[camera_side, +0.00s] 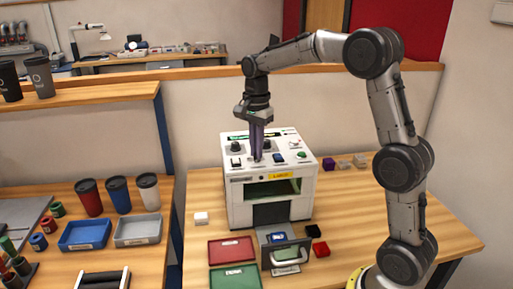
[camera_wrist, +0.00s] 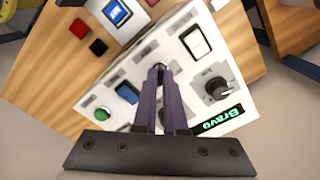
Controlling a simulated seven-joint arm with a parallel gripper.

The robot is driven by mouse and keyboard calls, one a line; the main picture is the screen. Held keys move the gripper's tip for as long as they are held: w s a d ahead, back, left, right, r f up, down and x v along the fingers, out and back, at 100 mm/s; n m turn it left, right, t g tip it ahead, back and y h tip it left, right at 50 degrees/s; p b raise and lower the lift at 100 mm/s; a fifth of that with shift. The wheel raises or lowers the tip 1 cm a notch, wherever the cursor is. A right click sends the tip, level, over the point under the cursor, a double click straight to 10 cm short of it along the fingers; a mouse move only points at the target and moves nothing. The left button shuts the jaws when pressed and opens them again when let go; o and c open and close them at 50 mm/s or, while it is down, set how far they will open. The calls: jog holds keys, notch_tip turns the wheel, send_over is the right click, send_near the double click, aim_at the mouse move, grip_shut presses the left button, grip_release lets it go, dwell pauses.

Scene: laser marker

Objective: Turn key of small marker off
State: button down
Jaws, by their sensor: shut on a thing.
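The small marker (camera_side: 247,214) is a white box with a sloped control panel on top and an opening in its front. My gripper (camera_side: 257,158) reaches down from above to the middle of this panel. In the wrist view its two purple fingers (camera_wrist: 160,70) are closed together at a small metallic key (camera_wrist: 159,67). The fingers hide most of the key, so its exact angle cannot be told.
Around the key are a white rocker switch (camera_wrist: 197,40), a black knob (camera_wrist: 217,88), a blue button (camera_wrist: 127,92) and a green button (camera_wrist: 102,114). In front of the marker are a red tray (camera_side: 231,251), a green tray (camera_side: 235,278) and a grey holder (camera_side: 287,256).

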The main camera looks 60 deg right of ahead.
jog(key=n, duration=0.4)
jog(key=shift+n, duration=0.3)
jog(key=n, duration=0.4)
jog(key=shift+n, duration=0.3)
jog(key=n, duration=0.4)
jog(key=shift+r, duration=0.1)
jog(key=shift+n, duration=2.2)
jog(key=c, duration=1)
grip_release()
